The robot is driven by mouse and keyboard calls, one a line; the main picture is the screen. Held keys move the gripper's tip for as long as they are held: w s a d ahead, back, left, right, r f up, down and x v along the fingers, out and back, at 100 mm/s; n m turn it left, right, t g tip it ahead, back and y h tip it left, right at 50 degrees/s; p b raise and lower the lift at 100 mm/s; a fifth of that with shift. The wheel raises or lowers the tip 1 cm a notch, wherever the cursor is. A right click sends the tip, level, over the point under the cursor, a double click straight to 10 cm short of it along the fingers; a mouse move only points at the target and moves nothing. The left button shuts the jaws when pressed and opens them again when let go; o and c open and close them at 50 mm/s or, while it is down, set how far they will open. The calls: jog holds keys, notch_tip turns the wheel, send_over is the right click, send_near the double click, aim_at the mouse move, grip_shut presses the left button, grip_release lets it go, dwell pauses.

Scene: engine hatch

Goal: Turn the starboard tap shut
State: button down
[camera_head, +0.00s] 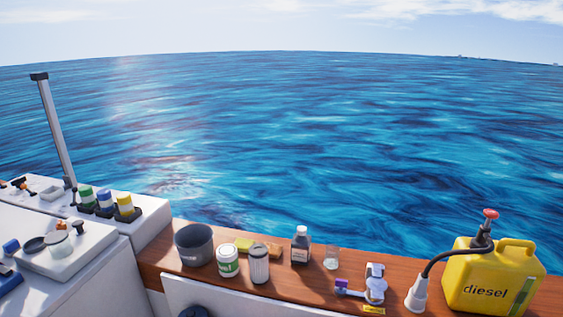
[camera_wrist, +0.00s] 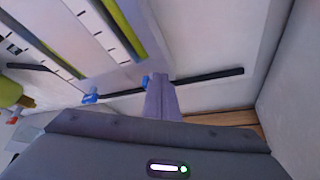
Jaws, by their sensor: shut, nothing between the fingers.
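In the wrist view, my gripper (camera_wrist: 161,82) is shut and empty, its grey fingers together. A small blue piece (camera_wrist: 146,80), possibly a tap handle, shows right beside the fingertips, by a long black bar (camera_wrist: 210,77). I cannot tell whether the fingers touch it. A second blue piece (camera_wrist: 91,98) lies further left on the bar's line. Behind are yellow-green strips (camera_wrist: 122,28) beside white scales with black ticks. No label shows which piece is the starboard tap. My gripper is not in the head view.
In the head view, a wooden ledge (camera_head: 215,282) holds a grey pot (camera_head: 194,246), jars, a bottle (camera_head: 301,246), a white fitting with a purple part (camera_head: 375,284) and a yellow diesel can (camera_head: 487,281). White surfaces with small fittings stand at left. Open water lies beyond.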

jog(key=shift+d+r, duration=0.1)
jog(key=shift+d, duration=0.05)
jog(key=shift+s+d+r, duration=0.1)
jog(key=shift+d+r, duration=0.05)
dwell(0.5)
jog(key=s, duration=0.2)
jog(key=s+a, duration=0.1)
jog(key=s, duration=0.2)
jog(key=shift+s+a, duration=0.35)
jog(key=shift+a, duration=0.1)
jog(key=a, duration=0.1)
jog(key=a+r, duration=0.1)
jog(key=a, duration=0.1)
jog(key=shift+a, duration=0.1)
dwell(0.4)
jog(key=shift+w, duration=0.1)
